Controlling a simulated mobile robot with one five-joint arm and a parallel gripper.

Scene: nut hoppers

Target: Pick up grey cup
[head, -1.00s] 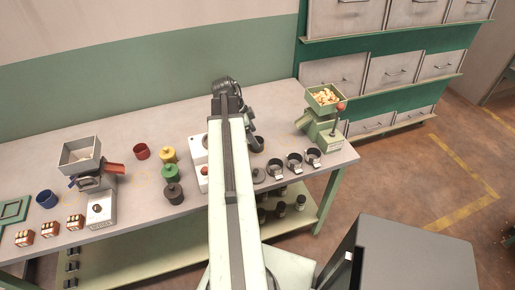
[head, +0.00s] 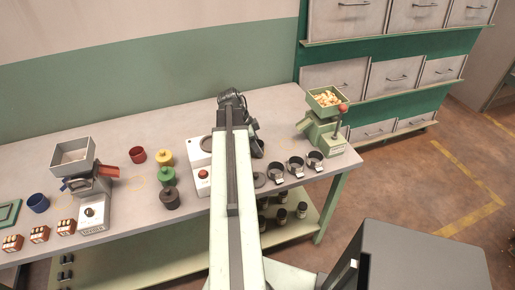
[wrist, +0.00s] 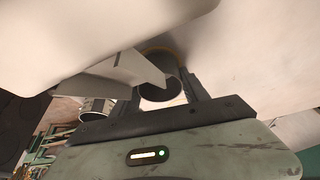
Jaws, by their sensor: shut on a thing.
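The grey cup (wrist: 161,88) shows between the two dark fingers in the wrist view. My gripper (wrist: 163,92) is shut on it. In the head view the dark cup (head: 258,149) shows just right of my arm, over the back part of the bench. I cannot tell whether the cup touches the bench.
Several dark cups with white tags (head: 296,164) stand at the bench's right front, near a green hopper (head: 322,131) of nuts. A grey hopper (head: 73,156), coloured canisters (head: 165,158), a red cup (head: 137,155) and a blue cup (head: 38,203) are on the left.

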